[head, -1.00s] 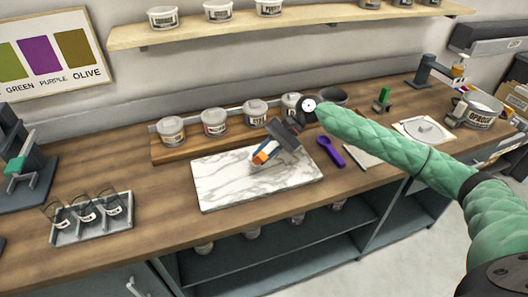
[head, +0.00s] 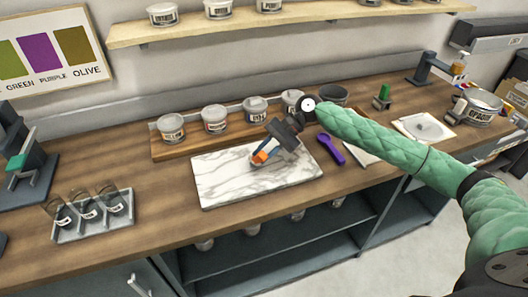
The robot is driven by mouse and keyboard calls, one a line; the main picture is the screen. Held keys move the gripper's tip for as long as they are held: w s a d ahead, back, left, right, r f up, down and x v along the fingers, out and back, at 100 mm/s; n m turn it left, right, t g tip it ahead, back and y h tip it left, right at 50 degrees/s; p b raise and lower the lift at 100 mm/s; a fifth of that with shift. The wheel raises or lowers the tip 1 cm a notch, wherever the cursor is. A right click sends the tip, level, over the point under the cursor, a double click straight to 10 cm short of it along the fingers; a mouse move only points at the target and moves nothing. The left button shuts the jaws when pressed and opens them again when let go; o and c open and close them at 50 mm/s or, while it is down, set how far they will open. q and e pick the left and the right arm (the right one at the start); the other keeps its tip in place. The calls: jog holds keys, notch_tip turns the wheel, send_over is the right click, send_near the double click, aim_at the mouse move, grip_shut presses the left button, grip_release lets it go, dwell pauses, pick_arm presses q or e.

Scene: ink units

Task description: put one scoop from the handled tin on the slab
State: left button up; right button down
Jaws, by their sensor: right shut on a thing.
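The white marbled slab (head: 225,190) lies on the wooden counter in the middle of the head view. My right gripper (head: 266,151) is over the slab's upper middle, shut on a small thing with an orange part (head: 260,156). A pale, rounded shape shows just under the orange part, at the slab's surface; I cannot tell whether it is part of the held thing or something on the slab. A large grey tin (head: 476,109) labelled OPAQUE stands at the far right, with what looks like a handle. My left gripper is out of view.
Several lidded tubs (head: 215,120) stand on a wooden board behind the slab. A purple tool (head: 330,149) lies right of it. A tray with labelled jars (head: 95,229) stands at the left. The counter between that tray and the slab is clear.

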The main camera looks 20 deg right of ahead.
jog(key=p, duration=0.4)
jog(key=shift+f, duration=0.1)
dwell(6.3)
jog(key=shift+p, duration=0.3)
notch_tip(320, 180, up, 5)
jog(key=p, duration=0.4)
jog(key=shift+p, duration=0.3)
